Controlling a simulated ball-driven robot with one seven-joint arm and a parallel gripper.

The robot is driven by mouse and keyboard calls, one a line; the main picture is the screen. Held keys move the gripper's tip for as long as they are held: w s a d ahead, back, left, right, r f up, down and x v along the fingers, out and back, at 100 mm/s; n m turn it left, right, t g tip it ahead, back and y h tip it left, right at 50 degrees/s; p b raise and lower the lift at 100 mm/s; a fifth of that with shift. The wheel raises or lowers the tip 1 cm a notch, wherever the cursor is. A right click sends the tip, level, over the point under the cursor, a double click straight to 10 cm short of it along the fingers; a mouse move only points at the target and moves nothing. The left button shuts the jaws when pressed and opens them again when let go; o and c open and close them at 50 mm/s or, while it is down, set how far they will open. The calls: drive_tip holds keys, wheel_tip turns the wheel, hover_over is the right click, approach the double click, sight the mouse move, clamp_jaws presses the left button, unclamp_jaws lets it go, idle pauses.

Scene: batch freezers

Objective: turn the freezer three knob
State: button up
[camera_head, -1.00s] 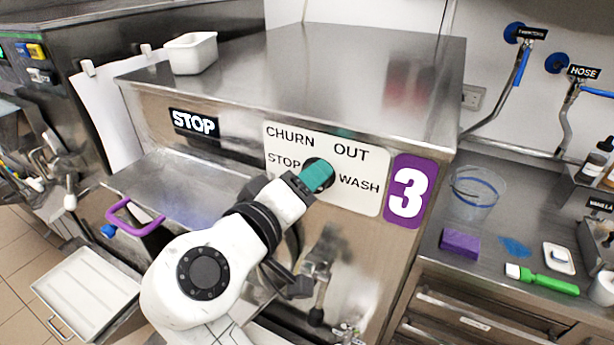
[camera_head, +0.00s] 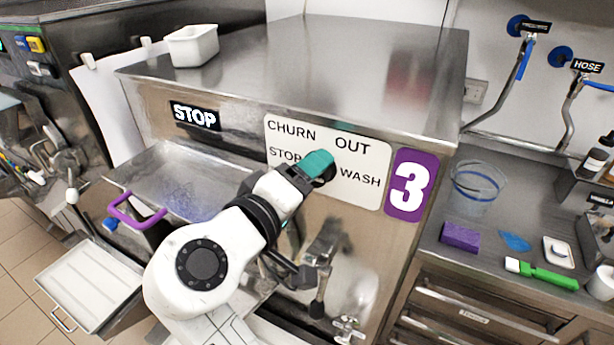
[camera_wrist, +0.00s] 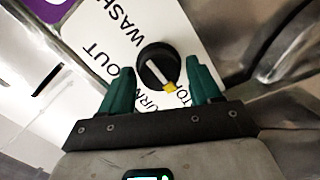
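The freezer three knob (camera_wrist: 157,66) is a round black dial with a white bar and a yellow tip, on a white label plate (camera_head: 355,185) reading CHURN, OUT, STOP and WASH. In the wrist view the yellow tip points down, between the CHURN and STOP words. My gripper (camera_wrist: 160,85) has teal fingers spread apart on either side of the knob, with gaps visible. A purple sign with a white 3 (camera_head: 410,185) is right of the plate.
A black STOP display (camera_head: 195,116) is on the freezer front at left. A white tub (camera_head: 191,46) stands on the steel top. A purple-handled part (camera_head: 135,210) sticks out at left. A counter with a purple sponge (camera_head: 460,236) and green brush (camera_head: 548,275) is at right.

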drive_tip(key=shift+o, duration=0.8)
drive_tip(key=shift+s, duration=0.1)
drive_tip(key=b+v, duration=0.3)
drive_tip(key=v, duration=0.7)
drive_tip(key=shift+s+a, duration=0.2)
drive_tip(key=shift+a, duration=0.1)
drive_tip(key=shift+r, duration=0.1)
